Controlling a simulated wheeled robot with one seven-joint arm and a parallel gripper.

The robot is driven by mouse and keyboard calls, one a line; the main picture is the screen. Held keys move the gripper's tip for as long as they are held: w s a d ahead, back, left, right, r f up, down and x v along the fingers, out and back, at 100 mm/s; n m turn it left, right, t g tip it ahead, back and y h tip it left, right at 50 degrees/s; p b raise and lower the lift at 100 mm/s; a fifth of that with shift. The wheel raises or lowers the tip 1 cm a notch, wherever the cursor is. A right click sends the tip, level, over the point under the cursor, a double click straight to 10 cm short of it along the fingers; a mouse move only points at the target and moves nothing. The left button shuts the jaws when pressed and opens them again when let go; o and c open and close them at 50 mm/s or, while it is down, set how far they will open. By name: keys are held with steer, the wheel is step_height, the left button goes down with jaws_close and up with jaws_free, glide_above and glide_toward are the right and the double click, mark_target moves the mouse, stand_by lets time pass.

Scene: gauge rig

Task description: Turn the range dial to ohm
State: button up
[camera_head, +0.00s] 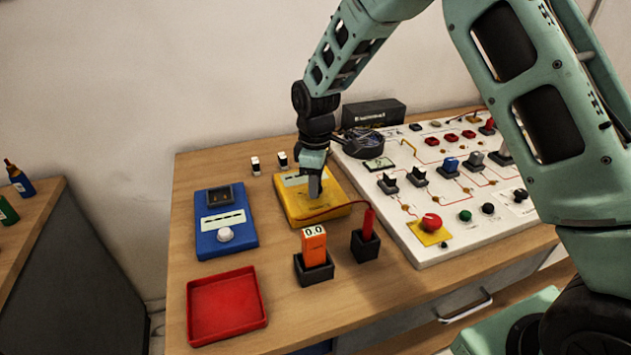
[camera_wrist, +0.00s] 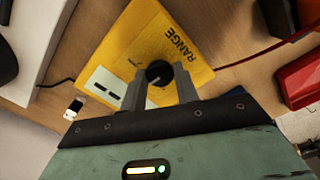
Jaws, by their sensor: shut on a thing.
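The yellow meter box (camera_head: 338,206) lies on the wooden table. It also shows in the wrist view (camera_wrist: 190,22), with the word RANGE printed on it. Its round black range dial (camera_wrist: 158,72) sits between my fingertips in the wrist view. My gripper (camera_head: 315,190) points down onto the meter and hides the dial in the head view. My gripper (camera_wrist: 160,80) is shut on the dial, with one finger on each side. A pale display window (camera_wrist: 106,84) shows beside it. I cannot read the dial's setting.
A blue meter (camera_head: 225,222) stands left of the yellow one. An orange tester (camera_head: 314,248) and a red probe (camera_head: 368,222) stand in black holders in front. A red tray (camera_head: 227,305) lies at front left. A white circuit panel (camera_head: 455,225) fills the right.

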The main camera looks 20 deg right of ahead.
steer(key=m+p, duration=0.1)
steer(key=m, duration=0.3)
steer(key=shift+r+m, duration=0.1)
steer(key=shift+m, duration=0.3)
steer(key=shift+w+m+p, duration=0.1)
steer(key=shift+m+p, duration=0.25)
steer(key=shift+m, duration=1.85)
steer(key=o, duration=1)
steer(key=shift+c, duration=0.2)
step_height(320, 180, up, 17)
steer(key=b, duration=0.1)
steer(key=shift+r+b, duration=0.15)
steer(key=shift+b, duration=0.2)
